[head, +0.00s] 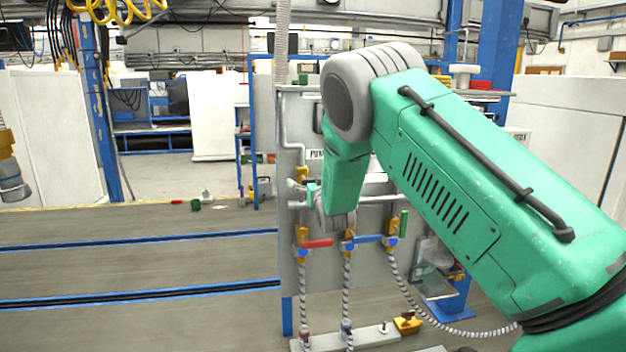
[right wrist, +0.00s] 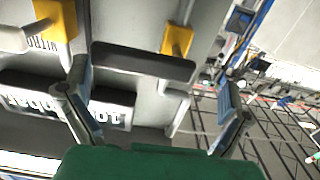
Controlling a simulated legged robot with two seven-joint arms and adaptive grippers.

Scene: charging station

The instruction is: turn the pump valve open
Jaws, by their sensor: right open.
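The grey panel (head: 292,222) stands ahead, with a label reading "PUM" (head: 317,154) partly covered by my right arm. A yellow valve body (head: 302,173) shows just below the label; its handle is hidden from the head. My right gripper (head: 322,208) is in front of the panel, mostly hidden by its own wrist. In the right wrist view its two fingers (right wrist: 153,76) are spread wide. A dark bar handle (right wrist: 143,62) lies crosswise ahead between them, near a yellow valve body (right wrist: 177,40). I cannot tell whether the fingers touch it.
Lower valves carry a red handle (head: 318,243), a blue handle (head: 367,239) and a green handle (head: 404,223), with striped hoses below. Another yellow valve (right wrist: 62,18) is beside a "NITRO" label. Open floor (head: 140,260) lies left of the panel.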

